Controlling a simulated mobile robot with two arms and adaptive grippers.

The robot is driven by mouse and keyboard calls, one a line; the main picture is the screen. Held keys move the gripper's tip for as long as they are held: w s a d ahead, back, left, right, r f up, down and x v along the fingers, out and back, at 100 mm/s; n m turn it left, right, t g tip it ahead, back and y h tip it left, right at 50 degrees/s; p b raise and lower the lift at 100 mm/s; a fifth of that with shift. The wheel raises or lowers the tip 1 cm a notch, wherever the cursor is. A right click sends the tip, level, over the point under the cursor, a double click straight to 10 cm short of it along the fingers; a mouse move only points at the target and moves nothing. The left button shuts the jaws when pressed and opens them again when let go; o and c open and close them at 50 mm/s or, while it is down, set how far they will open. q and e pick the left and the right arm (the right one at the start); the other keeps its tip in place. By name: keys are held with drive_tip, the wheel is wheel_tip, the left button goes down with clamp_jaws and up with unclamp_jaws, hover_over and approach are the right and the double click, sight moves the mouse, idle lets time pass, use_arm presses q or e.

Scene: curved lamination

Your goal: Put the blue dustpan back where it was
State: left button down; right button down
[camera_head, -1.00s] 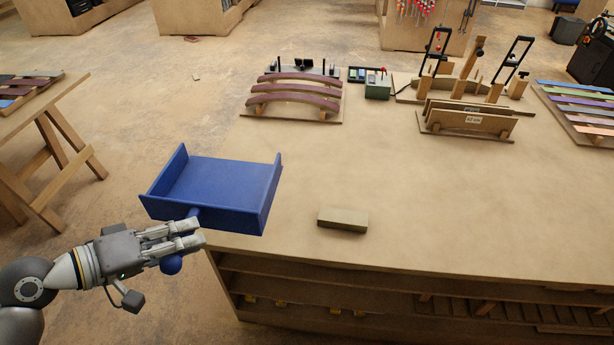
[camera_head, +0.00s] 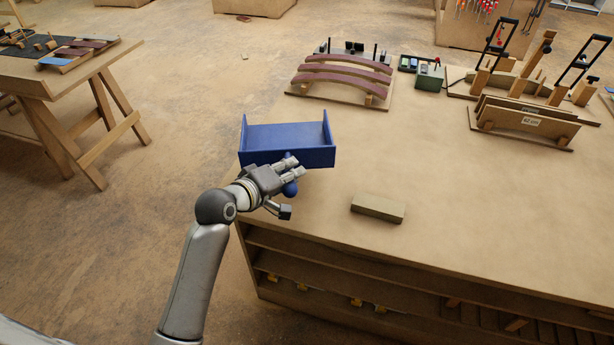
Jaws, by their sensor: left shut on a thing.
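The blue dustpan (camera_head: 288,137) is at the left edge of the large workbench (camera_head: 450,235). Its open tray faces away from me and its handle points toward me. My left gripper (camera_head: 292,170) is shut on the dustpan's handle, with the blue round handle end showing below the fingers. Part of the handle is hidden by the fingers. I cannot tell whether the dustpan touches the bench top or is held just above it. My right gripper is not in view.
A wooden block (camera_head: 378,207) lies on the bench right of the dustpan. A trestle table (camera_head: 50,88) is at the left. The bench middle is clear.

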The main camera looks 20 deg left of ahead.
use_arm(q)
drive_tip(key=w+f, duration=0.2)
drive_tip(key=w+d+f, duration=0.1)
drive_tip(key=w+f, duration=0.1)
drive_tip(key=w, duration=0.1)
drive_tip(key=w+d+f, duration=0.1)
drive_tip(key=w+f, duration=0.1)
drive_tip(key=f, duration=0.1)
drive_tip(key=shift+w+d, duration=0.15)
drive_tip(key=shift+w, duration=0.2)
drive_tip(key=shift+w+f, duration=0.1)
drive_tip(key=shift+f, duration=1.6)
drive_tip(key=shift+f, duration=0.2)
drive_tip(key=c, duration=1.3)
unclamp_jaws()
drive_tip(key=shift+o, duration=0.2)
